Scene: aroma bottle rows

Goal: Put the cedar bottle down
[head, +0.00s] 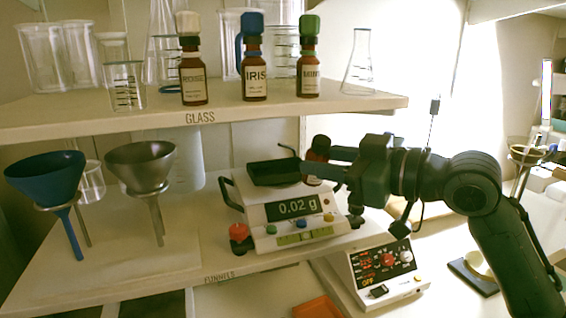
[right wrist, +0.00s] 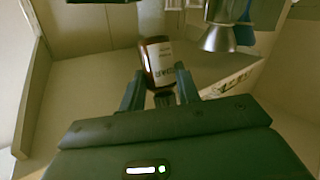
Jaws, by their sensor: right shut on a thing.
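A brown bottle (head: 318,148) with a white label is held by my right gripper (head: 338,164), just right of the black pan (head: 272,171) of the balance. I take it to be the cedar bottle, but its label is not readable in the head view. In the right wrist view the bottle (right wrist: 158,62) sits between the two fingertips of the right gripper (right wrist: 158,88), its label blurred. Part of it is hidden by the fingers, and I cannot tell whether its base touches anything. My left gripper is not in view.
The balance (head: 290,212) reads 0.02 g. The upper shelf (head: 130,120), marked GLASS, holds glassware and three labelled bottles, including iris (head: 255,75) and mint (head: 309,75). A blue funnel (head: 45,178) and a grey funnel (head: 141,165) stand left. A hot-plate-like device (head: 385,272) sits below right.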

